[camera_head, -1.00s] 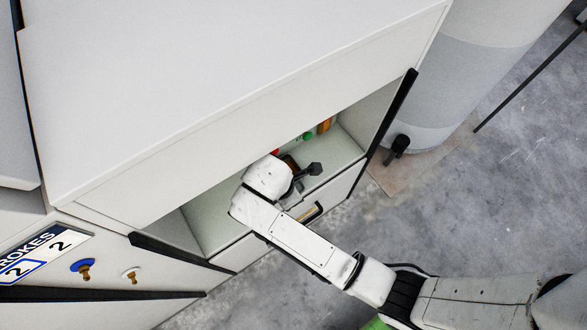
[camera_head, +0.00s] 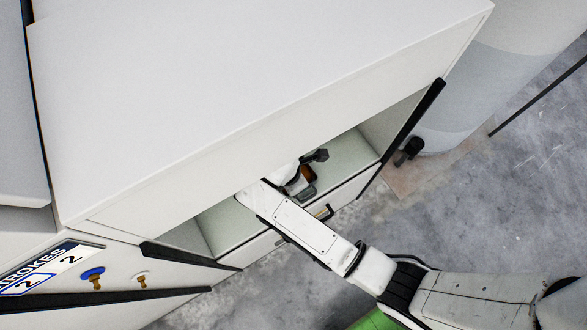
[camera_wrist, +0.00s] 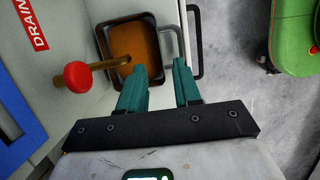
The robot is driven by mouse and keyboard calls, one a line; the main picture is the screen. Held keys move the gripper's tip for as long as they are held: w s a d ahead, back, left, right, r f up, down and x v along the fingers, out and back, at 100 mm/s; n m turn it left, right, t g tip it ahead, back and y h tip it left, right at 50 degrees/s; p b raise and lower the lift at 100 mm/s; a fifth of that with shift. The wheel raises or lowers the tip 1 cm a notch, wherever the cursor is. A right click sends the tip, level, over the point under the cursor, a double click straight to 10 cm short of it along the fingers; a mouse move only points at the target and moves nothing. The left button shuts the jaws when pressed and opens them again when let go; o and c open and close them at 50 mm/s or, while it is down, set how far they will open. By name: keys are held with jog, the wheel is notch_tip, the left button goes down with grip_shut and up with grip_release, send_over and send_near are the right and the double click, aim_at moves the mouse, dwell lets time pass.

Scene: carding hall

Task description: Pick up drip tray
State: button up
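The drip tray (camera_wrist: 105,47) is a black, square-cornered pan with a brown-orange inside and a grey loop handle (camera_wrist: 174,40) on its right side in the wrist view. In the head view only a small brown piece of it (camera_head: 307,173) shows beside my wrist, inside the cabinet recess. My gripper (camera_wrist: 160,66) is open, with two teal fingers apart and nothing visible held between them. The fingertips are at the tray's near right corner, close to the handle; I cannot tell if they touch. In the head view my gripper is mostly hidden under the cabinet top.
A red-knobbed brass valve (camera_wrist: 78,77) reaches over the tray from the left, near the left finger. A red DRAIN label (camera_wrist: 35,22) is on the panel. The recess sits under the white cabinet top (camera_head: 240,80). A drawer handle (camera_wrist: 196,40) stands right of the tray.

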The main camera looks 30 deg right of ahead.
aim_at(311, 177)
jog(key=x, duration=0.3)
jog(key=b+x, duration=0.1)
jog(key=x, duration=0.3)
jog(key=shift+a+f, duration=0.15)
jog(key=shift+f, duration=0.15)
grip_shut()
